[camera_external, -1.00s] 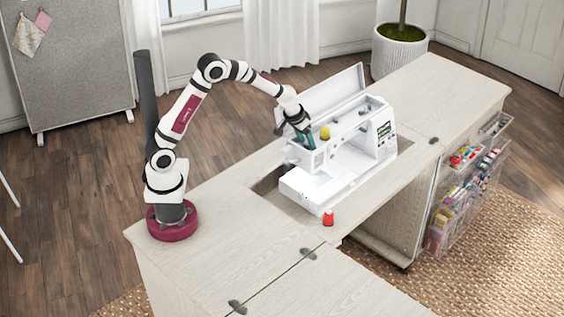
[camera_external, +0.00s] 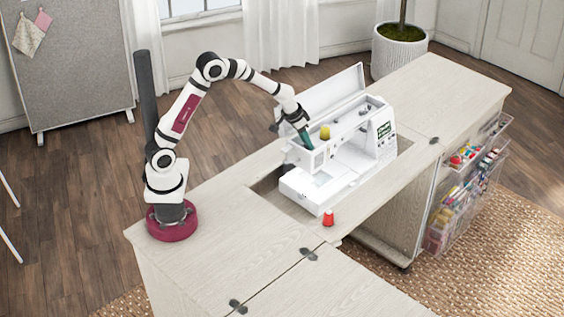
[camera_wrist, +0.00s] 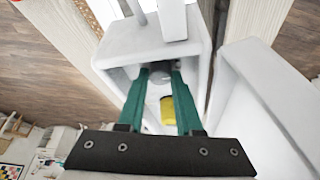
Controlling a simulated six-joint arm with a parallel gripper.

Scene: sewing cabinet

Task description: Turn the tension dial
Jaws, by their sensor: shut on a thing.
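The white sewing machine (camera_external: 345,165) sits in the cabinet's opening with its top lid (camera_external: 325,100) raised behind it. My gripper (camera_external: 306,143) reaches down into the open top at the machine's left end. In the wrist view, the green fingers of my gripper (camera_wrist: 160,68) are inside the white housing (camera_wrist: 125,52). They are closed on the sides of a small grey round tension dial (camera_wrist: 160,77), which shows between the tips. The dial is hidden in the external view, and its setting cannot be read.
A yellow thread spool (camera_external: 325,132) stands on the machine close to my gripper; it shows between the fingers in the wrist view (camera_wrist: 167,110). A red spool (camera_external: 328,218) stands on the cabinet top (camera_external: 250,215) in front.

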